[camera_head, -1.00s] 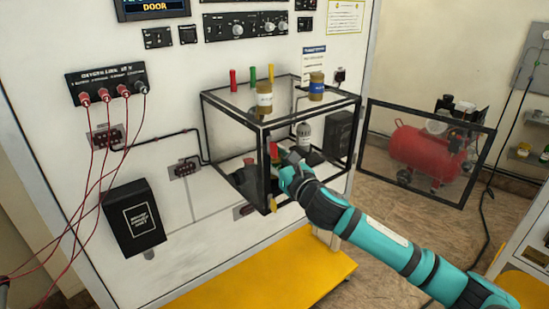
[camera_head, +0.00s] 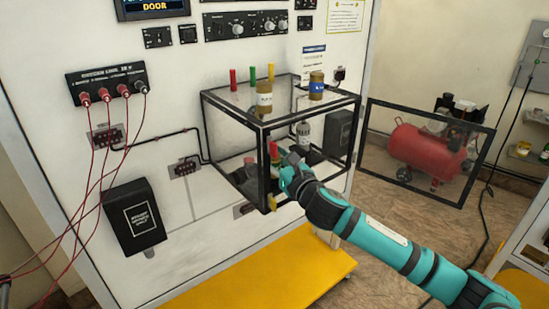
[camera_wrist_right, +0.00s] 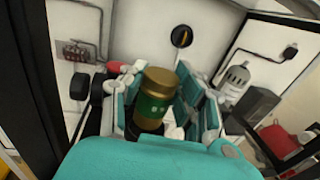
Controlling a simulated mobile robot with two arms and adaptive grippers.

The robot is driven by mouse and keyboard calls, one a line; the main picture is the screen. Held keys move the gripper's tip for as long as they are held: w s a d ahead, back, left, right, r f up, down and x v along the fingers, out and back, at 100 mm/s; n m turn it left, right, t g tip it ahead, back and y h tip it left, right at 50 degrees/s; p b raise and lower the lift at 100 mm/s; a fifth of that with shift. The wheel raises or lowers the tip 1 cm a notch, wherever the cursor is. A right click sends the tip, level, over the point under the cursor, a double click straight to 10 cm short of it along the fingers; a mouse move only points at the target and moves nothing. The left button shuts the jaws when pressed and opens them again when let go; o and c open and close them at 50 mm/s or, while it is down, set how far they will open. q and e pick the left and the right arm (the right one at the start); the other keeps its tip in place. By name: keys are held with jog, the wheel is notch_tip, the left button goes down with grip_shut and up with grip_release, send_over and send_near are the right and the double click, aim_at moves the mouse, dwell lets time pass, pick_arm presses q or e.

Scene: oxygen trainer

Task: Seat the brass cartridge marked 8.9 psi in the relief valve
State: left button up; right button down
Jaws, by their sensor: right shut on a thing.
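My right gripper (camera_head: 284,158) reaches through the open front of the black-framed clear box (camera_head: 233,107). In the right wrist view its fingers (camera_wrist_right: 160,103) are shut on a brass cartridge with a green label (camera_wrist_right: 157,84). The cartridge's lower end is hidden by the gripper, and its marking is too small to read. Two more brass cartridges stand upright on the box top, one with a white label (camera_head: 264,101) and one with a blue label (camera_head: 316,90). I cannot pick out the relief valve with certainty.
A grey bottle (camera_head: 303,134) stands inside the box, right of the gripper; it also shows in the wrist view (camera_wrist_right: 236,82). A dark round fitting (camera_wrist_right: 181,36) is on the back wall. The open framed door (camera_head: 428,192) stands at the right. Red leads hang at the left.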

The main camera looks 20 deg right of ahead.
jog(key=shift+f+b, duration=0.8)
jog(key=shift+f, duration=0.5)
jog(key=c, duration=0.9)
grip_release()
jog(key=shift+r, duration=0.1)
notch_tip(320, 180, up, 10)
